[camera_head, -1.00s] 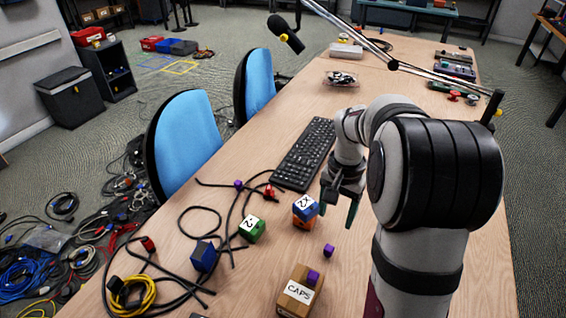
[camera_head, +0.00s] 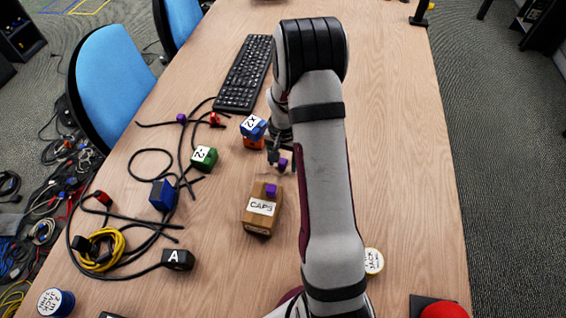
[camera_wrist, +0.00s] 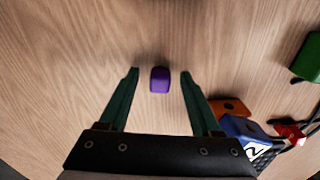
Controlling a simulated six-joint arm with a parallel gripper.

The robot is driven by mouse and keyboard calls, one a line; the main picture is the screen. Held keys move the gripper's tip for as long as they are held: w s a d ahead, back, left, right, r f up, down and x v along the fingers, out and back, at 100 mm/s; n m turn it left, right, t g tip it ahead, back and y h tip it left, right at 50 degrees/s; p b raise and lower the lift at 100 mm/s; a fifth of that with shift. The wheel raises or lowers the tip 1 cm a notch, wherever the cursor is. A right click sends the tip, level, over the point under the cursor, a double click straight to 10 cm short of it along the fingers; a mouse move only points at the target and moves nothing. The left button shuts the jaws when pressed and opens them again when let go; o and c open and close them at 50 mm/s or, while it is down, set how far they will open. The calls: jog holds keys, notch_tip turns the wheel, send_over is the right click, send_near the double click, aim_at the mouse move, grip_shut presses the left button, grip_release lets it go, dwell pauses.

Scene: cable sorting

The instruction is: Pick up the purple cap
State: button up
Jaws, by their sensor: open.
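A small purple cap (camera_wrist: 160,79) lies on the bare table, between the tips of my gripper (camera_wrist: 159,73) in the wrist view. The fingers are open, with a gap on each side of the cap and no visible contact. In the head view this purple cap (camera_head: 282,164) shows beside my gripper (camera_head: 281,157), partly hidden by it and the arm. A second purple cap (camera_head: 271,190) sits on the cardboard box labelled CAPS (camera_head: 262,224). A third purple piece (camera_head: 181,118) is on a black cable farther left.
A blue X2 block on an orange block (camera_head: 254,127) stands just left of my gripper. A green block (camera_head: 204,157), black cables and a keyboard (camera_head: 245,73) lie farther left. A red button (camera_head: 444,310) is at the front right.

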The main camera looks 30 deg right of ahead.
grip_shut()
jog(key=shift+r, duration=0.15)
